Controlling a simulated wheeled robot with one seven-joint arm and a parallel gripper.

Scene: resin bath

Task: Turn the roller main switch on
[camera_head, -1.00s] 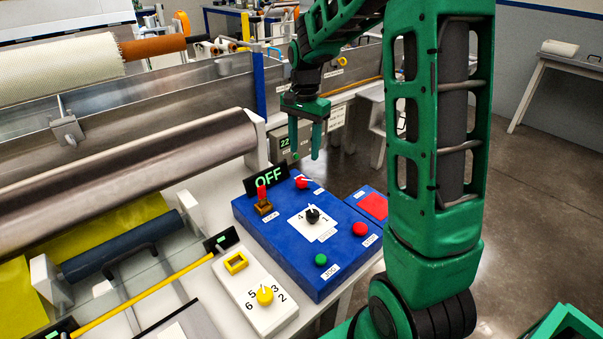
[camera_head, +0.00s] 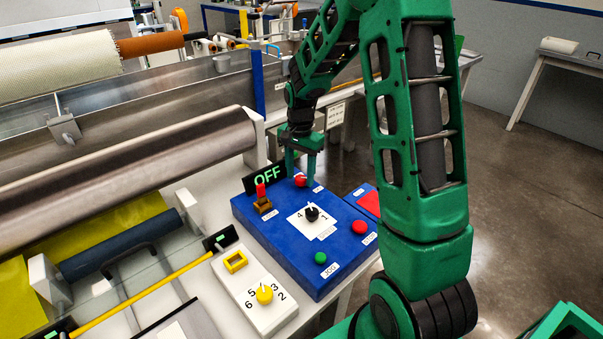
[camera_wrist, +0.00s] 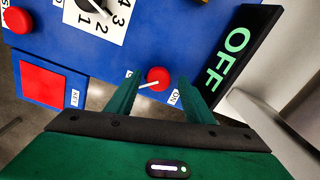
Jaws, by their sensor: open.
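The blue control panel (camera_head: 285,240) carries a red rotary switch with a white pointer (camera_head: 300,181) at its far edge, beside a black display (camera_head: 265,178) that reads OFF in green. In the wrist view the red switch (camera_wrist: 158,78) sits between the fingertips, with an ON label (camera_wrist: 174,97) near it and its pointer angled away from that label. My gripper (camera_head: 302,180) is open, pointing down, with its green fingers on either side of the switch. In the wrist view my gripper (camera_wrist: 162,88) also shows open; whether the fingers touch the switch cannot be told.
On the panel are a red toggle (camera_head: 262,192), a black numbered dial (camera_head: 312,214), a red button (camera_head: 360,228) and a green button (camera_head: 321,259). A white box with a yellow dial (camera_head: 265,295) stands in front. A steel roller (camera_head: 130,180) lies at left.

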